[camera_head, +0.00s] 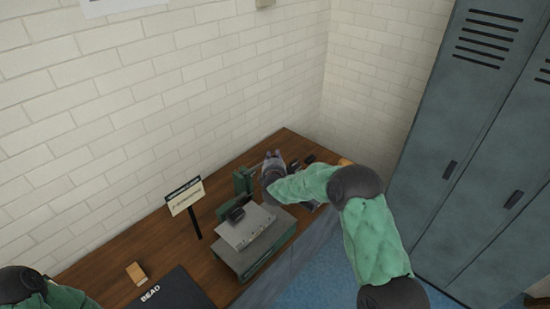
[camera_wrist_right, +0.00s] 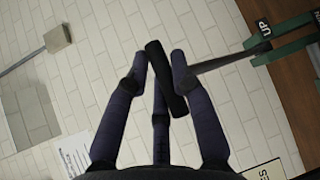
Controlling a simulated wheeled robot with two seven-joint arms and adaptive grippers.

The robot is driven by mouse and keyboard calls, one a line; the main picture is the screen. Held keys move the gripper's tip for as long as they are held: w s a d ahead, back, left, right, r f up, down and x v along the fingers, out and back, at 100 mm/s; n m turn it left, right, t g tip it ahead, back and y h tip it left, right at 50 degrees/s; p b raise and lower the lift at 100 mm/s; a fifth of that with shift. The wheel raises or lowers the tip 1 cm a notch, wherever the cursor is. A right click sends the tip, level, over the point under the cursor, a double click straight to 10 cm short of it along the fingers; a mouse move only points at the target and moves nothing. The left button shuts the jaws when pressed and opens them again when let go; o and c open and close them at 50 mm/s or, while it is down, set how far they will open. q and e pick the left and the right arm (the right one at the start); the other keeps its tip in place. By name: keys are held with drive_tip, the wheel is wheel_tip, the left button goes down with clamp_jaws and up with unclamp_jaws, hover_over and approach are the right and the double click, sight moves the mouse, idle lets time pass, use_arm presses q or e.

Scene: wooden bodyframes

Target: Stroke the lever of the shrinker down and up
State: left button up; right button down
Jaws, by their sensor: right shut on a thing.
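The shrinker (camera_head: 243,181) is a green upright frame on the wooden bench in the head view. Part of its green frame (camera_wrist_right: 290,45) shows at the upper right in the right wrist view, with a black "UP" label. Its lever (camera_wrist_right: 225,61) is a dark rod ending in a thick black grip. My right gripper (camera_wrist_right: 158,70) has its purple-grey fingers closed around this grip. In the head view my right gripper (camera_head: 273,162) is beside the shrinker, and the lever cannot be made out. My left arm shows at the lower left; its gripper is out of frame.
A small sign on a post (camera_head: 185,196) stands left of the shrinker. A grey box with a metal sheet (camera_head: 245,228) is in front. A black "BEAD" plate (camera_head: 172,292) and a small wooden block (camera_head: 137,273) lie nearer. Brick walls back the bench; lockers (camera_head: 460,150) stand right.

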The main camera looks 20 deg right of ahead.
drive_tip(key=shift+w+a+r, duration=0.1)
drive_tip(key=shift+w+r, duration=0.1)
drive_tip(key=shift+r, duration=0.25)
drive_tip(key=c, duration=1.2)
unclamp_jaws()
drive_tip(key=shift+o, duration=0.6)
drive_tip(key=shift+w+a, duration=0.1)
drive_tip(key=shift+f, duration=0.25)
drive_tip(key=v, duration=1.2)
drive_tip(key=shift+f, duration=0.1)
